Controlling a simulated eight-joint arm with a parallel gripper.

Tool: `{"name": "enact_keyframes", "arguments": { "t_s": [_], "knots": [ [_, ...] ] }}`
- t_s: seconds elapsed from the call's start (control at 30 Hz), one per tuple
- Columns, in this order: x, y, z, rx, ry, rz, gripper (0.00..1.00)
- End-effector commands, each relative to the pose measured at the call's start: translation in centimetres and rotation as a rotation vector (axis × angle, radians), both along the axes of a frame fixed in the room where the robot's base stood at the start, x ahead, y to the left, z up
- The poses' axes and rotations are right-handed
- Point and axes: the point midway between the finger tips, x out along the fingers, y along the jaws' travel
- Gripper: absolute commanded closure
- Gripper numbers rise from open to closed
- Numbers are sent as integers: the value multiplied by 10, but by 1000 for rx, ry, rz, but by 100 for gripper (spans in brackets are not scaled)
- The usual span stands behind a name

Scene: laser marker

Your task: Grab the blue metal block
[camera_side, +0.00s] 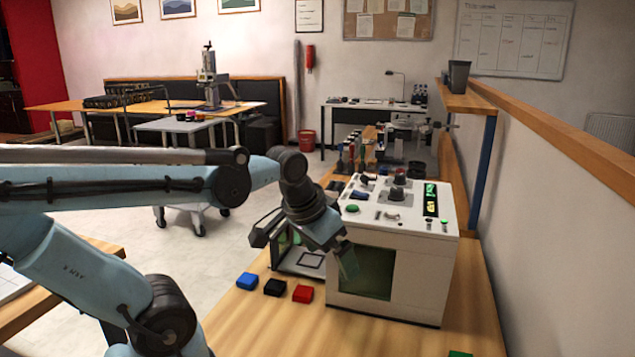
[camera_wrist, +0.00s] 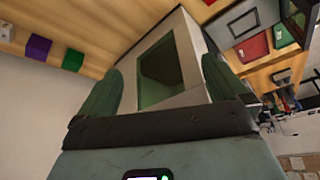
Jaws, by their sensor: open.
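The blue metal block (camera_side: 248,281) lies on the wooden table at the left end of a short row in the side view. A black block (camera_side: 274,287) and a red block (camera_side: 303,293) lie to its right. My gripper (camera_side: 320,252) is open and raised, up and to the right of the blue block, in front of the white machine (camera_side: 385,270). In the wrist view its two green fingers stand apart around the view of the machine's dark window (camera_wrist: 165,70), with nothing held. I cannot make out the blue block in the wrist view.
The machine, with knobs and buttons on top, stands close to my gripper. A frame-like fixture (camera_side: 300,260) sits left of it. A purple block (camera_wrist: 38,48) and a green block (camera_wrist: 73,60) show in the wrist view. The table in front of the row is clear.

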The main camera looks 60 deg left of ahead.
Motion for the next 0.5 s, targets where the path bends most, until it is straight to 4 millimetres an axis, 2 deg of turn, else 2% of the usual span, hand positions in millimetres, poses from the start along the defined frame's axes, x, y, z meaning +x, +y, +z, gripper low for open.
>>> {"name": "enact_keyframes", "arguments": {
  "t_s": [0.03, 0.1, 0.27, 0.43, 0.5],
  "knots": [
    [2, -17, -5, 3, -36, -50, 0],
    [5, -33, -10, 5, -86, -98, 0],
    [9, -59, -15, 2, -165, -173, 2],
    [10, -65, -15, -1, -189, -191, 28],
    [10, -65, -15, 0, -189, -190, 28]
  ]
}}
